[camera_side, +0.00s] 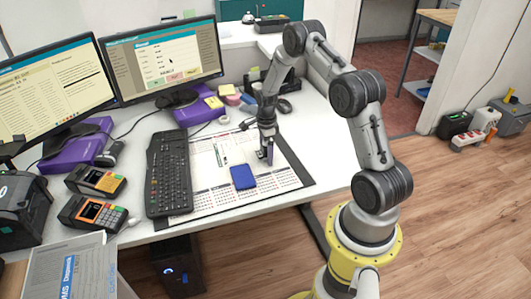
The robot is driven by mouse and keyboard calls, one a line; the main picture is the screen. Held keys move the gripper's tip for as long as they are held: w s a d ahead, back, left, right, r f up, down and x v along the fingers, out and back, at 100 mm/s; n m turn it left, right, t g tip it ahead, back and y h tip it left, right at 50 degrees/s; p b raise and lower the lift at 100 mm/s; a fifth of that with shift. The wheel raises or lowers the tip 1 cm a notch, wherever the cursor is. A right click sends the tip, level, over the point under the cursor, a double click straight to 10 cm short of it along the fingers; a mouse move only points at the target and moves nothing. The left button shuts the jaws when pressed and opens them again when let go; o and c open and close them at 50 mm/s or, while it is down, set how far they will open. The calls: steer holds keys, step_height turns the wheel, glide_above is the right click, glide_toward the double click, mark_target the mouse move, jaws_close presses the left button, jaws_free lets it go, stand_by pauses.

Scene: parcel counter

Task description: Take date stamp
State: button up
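My gripper (267,153) points down over the right part of the white calendar desk mat (285,178), just behind and to the right of a blue flat pad (243,177). A small dark, purplish upright shape shows at the fingertips. It is too small to tell whether it is the date stamp or part of the fingers. I cannot tell whether the gripper is open or shut. No other thing in view can be clearly made out as the date stamp.
A black keyboard (167,172) lies left of the pad. Two card terminals (92,214) stand at the left. Two monitors (164,62) stand at the back on purple boxes. Yellow notes (214,102) and a mouse (284,105) lie behind the mat. The mat's front right is clear.

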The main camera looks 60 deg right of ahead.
steer(key=shift+r, duration=0.1)
jaws_close()
stand_by(0.3)
